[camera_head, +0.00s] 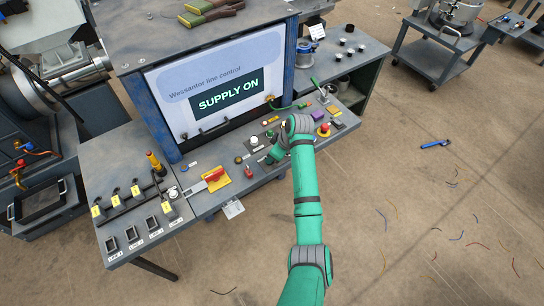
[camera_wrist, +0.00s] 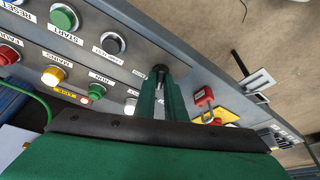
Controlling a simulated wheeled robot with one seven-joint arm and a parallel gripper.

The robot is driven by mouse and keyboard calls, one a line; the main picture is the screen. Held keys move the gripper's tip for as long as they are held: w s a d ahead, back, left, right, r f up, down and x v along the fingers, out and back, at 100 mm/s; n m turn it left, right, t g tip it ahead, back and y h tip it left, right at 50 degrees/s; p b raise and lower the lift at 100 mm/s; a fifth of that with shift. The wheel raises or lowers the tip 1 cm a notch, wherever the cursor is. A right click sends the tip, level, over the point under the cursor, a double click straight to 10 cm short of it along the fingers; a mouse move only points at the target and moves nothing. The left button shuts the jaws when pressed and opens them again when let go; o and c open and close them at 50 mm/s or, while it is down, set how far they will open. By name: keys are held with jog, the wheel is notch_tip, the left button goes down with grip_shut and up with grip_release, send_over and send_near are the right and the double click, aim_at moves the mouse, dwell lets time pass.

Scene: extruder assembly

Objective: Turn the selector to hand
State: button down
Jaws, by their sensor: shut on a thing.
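My gripper (camera_head: 268,159) reaches down to the front part of the control desk (camera_head: 205,203). In the wrist view, my two green fingers (camera_wrist: 160,78) are close together around a small dark knob, the selector (camera_wrist: 160,69), whose top shows between their tips. The fingers hide most of the selector, and I cannot read its setting. A separate black knob (camera_wrist: 113,42) with a small white label sits beside it on the panel. In the head view, my arm and gripper cover the selector.
Close by are a green START button (camera_wrist: 64,17), a red button (camera_wrist: 8,54) and a lit yellow button (camera_wrist: 53,75). A red padlock (camera_wrist: 203,96) sits to the right of my fingers. The screen (camera_head: 222,90) behind reads SUPPLY ON. The floor to the right is mostly open.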

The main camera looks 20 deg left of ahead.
jog(key=m, duration=0.2)
jog(key=m+t, duration=0.1)
jog(key=m, duration=0.1)
jog(key=shift+s+a+m+t+h, duration=0.1)
jog(key=shift+s+m+t+h, duration=0.1)
jog(key=shift+m+t+h, duration=0.15)
jog(key=shift+m, duration=0.25)
jog(key=c, duration=1.8)
grip_release()
jog(key=shift+r, duration=0.1)
jog(key=v, duration=1)
jog(key=shift+s+r, duration=0.1)
jog(key=shift+r, duration=0.2)
